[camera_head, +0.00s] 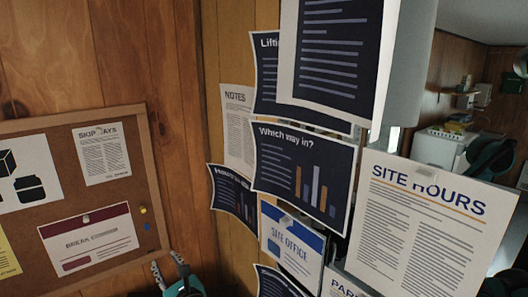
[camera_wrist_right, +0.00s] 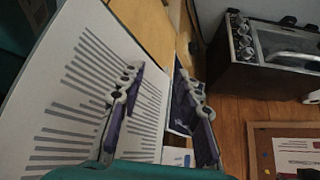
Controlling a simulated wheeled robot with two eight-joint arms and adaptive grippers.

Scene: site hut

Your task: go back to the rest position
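My left gripper (camera_head: 167,262) shows at the bottom of the head view, in front of the wood wall below the cork board. Its two fingertips stand apart with nothing seen between them; its lower part is cut off by the frame edge. My right gripper (camera_wrist_right: 157,76) shows in the right wrist view with its two fingers spread and nothing held between them. A large printed sheet (camera_wrist_right: 75,85) lies behind and beside its left finger; I cannot tell whether they touch. I cannot make out the right gripper's fingers in the head view.
A cork board (camera_head: 140,125) with pinned papers hangs at the left. Several posters, including a site hours sheet (camera_head: 410,235), cover the wall corner and panel close ahead.

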